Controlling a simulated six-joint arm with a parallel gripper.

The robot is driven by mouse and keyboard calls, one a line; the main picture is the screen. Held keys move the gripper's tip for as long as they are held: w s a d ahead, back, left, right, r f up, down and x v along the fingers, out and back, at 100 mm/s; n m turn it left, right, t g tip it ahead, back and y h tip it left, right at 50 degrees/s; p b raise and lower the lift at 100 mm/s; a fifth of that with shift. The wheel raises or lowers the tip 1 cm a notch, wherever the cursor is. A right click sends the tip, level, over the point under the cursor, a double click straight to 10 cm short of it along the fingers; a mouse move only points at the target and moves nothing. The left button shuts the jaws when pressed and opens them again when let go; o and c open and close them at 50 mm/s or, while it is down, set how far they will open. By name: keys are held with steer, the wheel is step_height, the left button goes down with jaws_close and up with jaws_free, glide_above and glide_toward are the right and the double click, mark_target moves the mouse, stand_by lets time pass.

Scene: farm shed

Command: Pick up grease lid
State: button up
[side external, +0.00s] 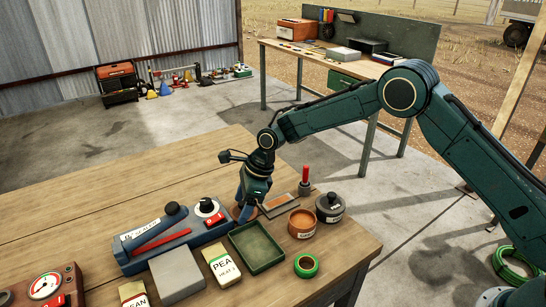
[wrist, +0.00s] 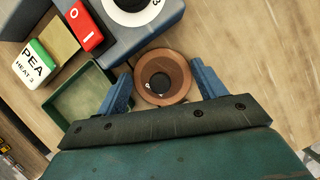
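A round copper-brown lid with a dark knob (wrist: 177,62), which I take to be the grease lid, lies on the wooden table in the wrist view. In the side view it is mostly hidden behind my gripper. My gripper (side external: 246,212) points down beside the blue machine. In the wrist view my gripper (wrist: 162,88) is open, with one blue finger on each side of the lid and visible gaps between. An open brown labelled pot (side external: 302,231) stands to the right in the side view; it may be the grease pot.
A blue sealing machine (side external: 150,262) and green tray (side external: 276,262) lie close to my gripper. A dark knobbed jar (side external: 329,210), red-handled tool (side external: 305,181), green tape roll (side external: 306,265) and pea packet (side external: 223,266) stand nearby. The table's back left is clear.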

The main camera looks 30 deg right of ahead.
mark_target(243, 203)
steer(key=shift+r, duration=0.2)
steer(key=shift+c, duration=0.4)
step_height(243, 203, up, 20)
steer(key=shift+f, duration=0.15)
stand_by(0.3)
stand_by(0.5)
steer(key=s+d+f+n+g, duration=0.4)
steer(key=s+d+f+n, duration=0.5)
steer(key=s+n, duration=0.3)
steer(key=shift+s+d+n+g+h, duration=0.25)
steer(key=shift+s+n+g+h, duration=0.15)
steer(key=shift+n, duration=0.3)
steer(key=shift+f, duration=0.2)
steer(key=shift+f, duration=3.05)
steer(key=shift+f, duration=0.15)
